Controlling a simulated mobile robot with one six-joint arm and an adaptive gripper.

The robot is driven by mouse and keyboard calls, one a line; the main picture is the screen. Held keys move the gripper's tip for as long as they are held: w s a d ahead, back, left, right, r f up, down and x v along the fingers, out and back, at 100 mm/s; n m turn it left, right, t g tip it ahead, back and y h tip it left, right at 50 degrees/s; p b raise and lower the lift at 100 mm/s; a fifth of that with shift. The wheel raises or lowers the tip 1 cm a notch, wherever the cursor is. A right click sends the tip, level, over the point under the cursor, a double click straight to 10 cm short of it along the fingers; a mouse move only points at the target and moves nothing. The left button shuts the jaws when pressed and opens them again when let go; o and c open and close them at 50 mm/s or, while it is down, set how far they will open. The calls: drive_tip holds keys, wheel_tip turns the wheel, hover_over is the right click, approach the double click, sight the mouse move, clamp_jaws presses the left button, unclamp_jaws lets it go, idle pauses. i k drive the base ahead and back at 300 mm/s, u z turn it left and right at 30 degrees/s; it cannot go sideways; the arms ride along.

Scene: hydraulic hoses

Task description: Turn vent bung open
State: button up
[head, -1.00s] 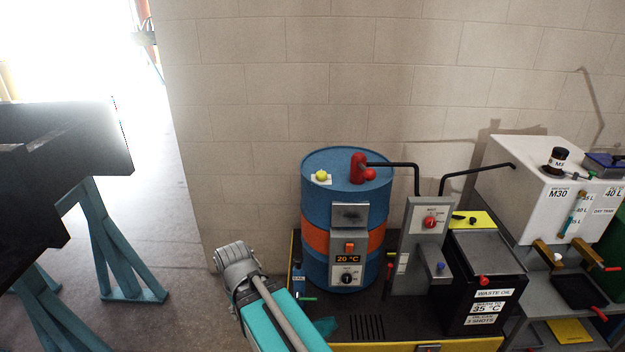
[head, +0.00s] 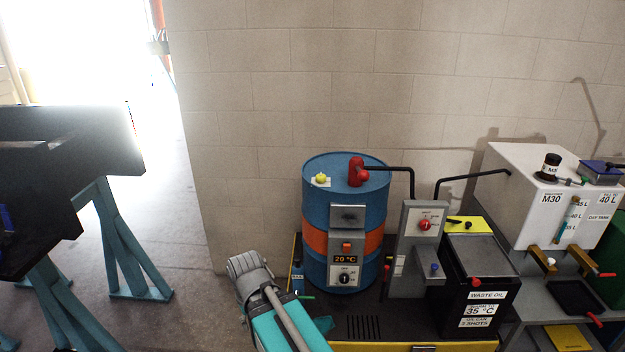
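The vent bung (head: 321,178), a small yellow knob on a white label, sits on the left part of the top of the blue drum (head: 315,212). The drum has an orange band and stands upright against the wall. My arm reaches up from the bottom of the head view, with a grey rounded end (head: 250,270) left of and below the drum, apart from the bung. The fingers of my gripper cannot be made out, so its opening is not shown.
A red pump (head: 356,172) with a black pipe stands on the drum top, right of the bung. A grey switch panel (head: 421,245), a black waste oil box (head: 478,285) and a white M30 tank (head: 515,205) stand to the right. A dark bench on teal legs (head: 128,245) is at left; floor between is clear.

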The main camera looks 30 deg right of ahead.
sight(320, 178)
drive_tip(key=z, duration=0.1)
drive_tip(key=i, duration=0.95)
drive_tip(key=u, duration=0.05)
